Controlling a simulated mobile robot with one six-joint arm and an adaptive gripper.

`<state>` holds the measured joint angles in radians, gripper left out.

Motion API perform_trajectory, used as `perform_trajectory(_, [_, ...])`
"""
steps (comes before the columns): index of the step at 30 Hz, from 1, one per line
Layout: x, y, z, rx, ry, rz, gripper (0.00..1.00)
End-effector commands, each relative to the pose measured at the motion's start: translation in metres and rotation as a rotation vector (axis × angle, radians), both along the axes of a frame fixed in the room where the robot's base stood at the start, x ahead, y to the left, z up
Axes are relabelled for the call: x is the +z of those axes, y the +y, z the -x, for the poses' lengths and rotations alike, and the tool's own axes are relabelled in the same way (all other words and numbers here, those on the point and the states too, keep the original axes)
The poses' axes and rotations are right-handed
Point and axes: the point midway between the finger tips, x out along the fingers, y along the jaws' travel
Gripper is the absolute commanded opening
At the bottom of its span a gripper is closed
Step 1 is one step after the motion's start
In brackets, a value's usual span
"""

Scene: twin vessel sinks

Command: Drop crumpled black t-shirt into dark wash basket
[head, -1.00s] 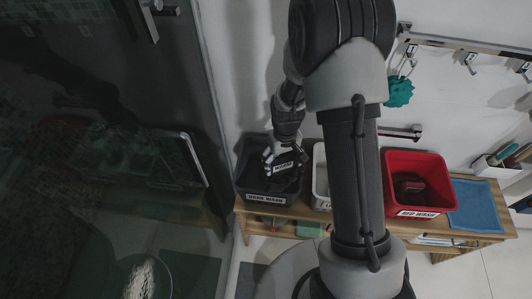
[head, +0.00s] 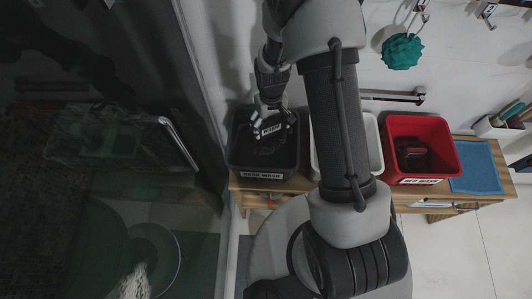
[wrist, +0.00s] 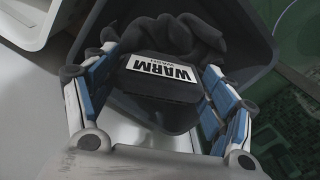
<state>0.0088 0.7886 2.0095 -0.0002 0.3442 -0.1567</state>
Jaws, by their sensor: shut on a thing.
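In the head view my gripper (head: 270,122) is over the dark wash basket (head: 236,162), a black bin labelled "DARK WASH" at the left end of the bench. Dark cloth (head: 264,147) shows below the fingers, within the basket's outline. How far it hangs below the rim is hard to tell.
A white basket (head: 374,150) stands right of the dark one, partly hidden by my arm. A red basket (head: 448,158) holds something dark. A blue towel (head: 478,168) lies further right. A dark glass panel (head: 185,130) stands close on the left. A teal sponge (head: 402,51) hangs above.

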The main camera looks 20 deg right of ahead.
Motion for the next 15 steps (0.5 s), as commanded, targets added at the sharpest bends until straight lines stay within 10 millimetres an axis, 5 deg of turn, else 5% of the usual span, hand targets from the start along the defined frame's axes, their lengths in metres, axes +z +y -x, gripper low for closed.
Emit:
perform_trajectory(8, [-0.0022,0.0,-0.0007,0.0,-0.002,0.0,0.34])
perform_trajectory(9, [-0.0021,0.0,-0.0007,0.0,-0.002,0.0,0.78])
perform_trajectory(15, [-0.0022,0.0,-0.0006,0.0,-0.001,0.0,0.91])
